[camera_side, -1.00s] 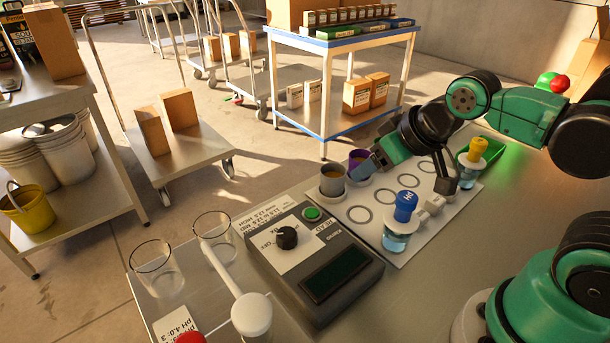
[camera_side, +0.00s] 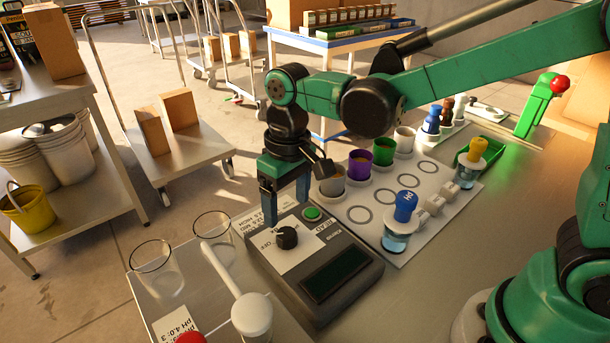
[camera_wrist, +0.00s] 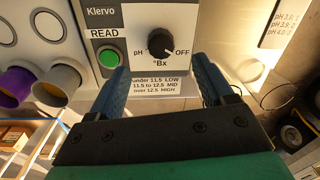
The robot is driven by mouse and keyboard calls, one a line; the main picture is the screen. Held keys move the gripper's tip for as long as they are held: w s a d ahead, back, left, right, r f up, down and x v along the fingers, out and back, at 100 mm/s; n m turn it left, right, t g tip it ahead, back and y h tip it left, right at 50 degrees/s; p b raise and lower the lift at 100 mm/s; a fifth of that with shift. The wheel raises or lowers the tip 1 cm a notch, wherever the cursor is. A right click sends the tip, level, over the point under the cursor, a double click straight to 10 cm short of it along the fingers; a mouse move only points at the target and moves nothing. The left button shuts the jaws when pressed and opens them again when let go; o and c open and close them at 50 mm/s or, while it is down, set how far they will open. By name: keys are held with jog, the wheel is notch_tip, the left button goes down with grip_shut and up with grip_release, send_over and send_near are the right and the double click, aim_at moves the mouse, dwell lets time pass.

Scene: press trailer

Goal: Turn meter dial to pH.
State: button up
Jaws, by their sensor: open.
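The grey meter (camera_side: 335,262) lies on the bench with its dark display facing up. Its black dial (camera_side: 287,238) also shows in the wrist view (camera_wrist: 162,43), between the printed labels pH on the left, OFF on the right and °Bx below. I cannot tell surely which label its pointer faces. My gripper (camera_side: 285,207) points down with open, empty jaws, above the dial's far side and apart from it. In the wrist view, the blue fingers (camera_wrist: 160,80) stand apart, with the dial between and beyond their tips.
The green READ button (camera_side: 312,214) is beside the dial. A white board (camera_side: 385,220) to the right carries cups and a blue-capped jar (camera_side: 398,236).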

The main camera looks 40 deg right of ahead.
aim_at(286, 233)
jog(key=shift+a+f, duration=0.2)
jog(key=shift+f, duration=2.6)
grip_shut()
